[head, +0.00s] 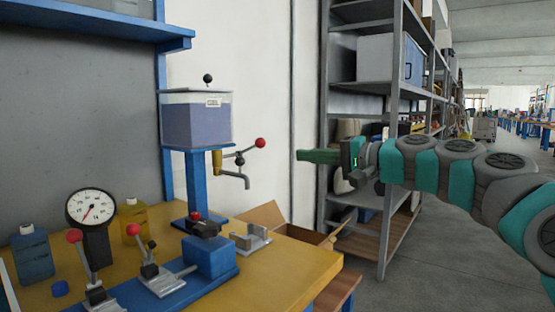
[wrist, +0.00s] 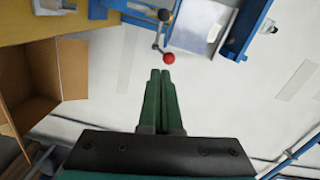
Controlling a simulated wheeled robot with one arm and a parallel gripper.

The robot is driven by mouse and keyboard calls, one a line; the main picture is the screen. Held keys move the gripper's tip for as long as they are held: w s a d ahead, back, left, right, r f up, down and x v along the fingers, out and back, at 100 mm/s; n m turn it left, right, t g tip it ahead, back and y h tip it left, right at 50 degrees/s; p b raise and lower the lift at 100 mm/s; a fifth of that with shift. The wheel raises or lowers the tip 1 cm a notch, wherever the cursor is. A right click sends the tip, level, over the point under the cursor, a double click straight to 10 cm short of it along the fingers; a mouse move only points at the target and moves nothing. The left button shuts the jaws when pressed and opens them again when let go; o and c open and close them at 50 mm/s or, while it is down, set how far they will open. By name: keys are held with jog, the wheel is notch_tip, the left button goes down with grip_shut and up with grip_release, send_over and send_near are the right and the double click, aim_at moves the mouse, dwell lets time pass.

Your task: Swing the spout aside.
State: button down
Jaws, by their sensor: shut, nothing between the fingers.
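The spout (head: 236,179) is a thin grey pipe, bent down at its end. It hangs from a brass valve (head: 217,161) under a clear tank (head: 197,118) of bluish-purple contents. A lever beside the spout ends in a red knob (head: 260,143). My gripper (head: 299,156) is shut and empty, its green fingers pointing left in the head view, to the right of the knob with a gap. In the wrist view the fingertips (wrist: 160,72) lie just below the red knob (wrist: 169,58). I cannot tell the spout from the lever rod there.
The tank stands on a blue post (head: 199,187) on a yellow bench (head: 290,262). A dial gauge (head: 91,207), bottles and red-knobbed clamps stand at the left. An open cardboard box (head: 275,218) is below the gripper's left side. A metal shelf (head: 392,150) stands behind my arm.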

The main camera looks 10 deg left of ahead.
jog(key=a+f+p, duration=0.1)
jog(key=a, duration=1)
jog(key=shift+a+f, duration=0.15)
jog(key=shift+a, duration=0.2)
dwell(0.3)
jog(key=shift+s+m+t, duration=0.3)
jog(key=shift+s+t, duration=0.05)
jog(key=shift+t, duration=0.05)
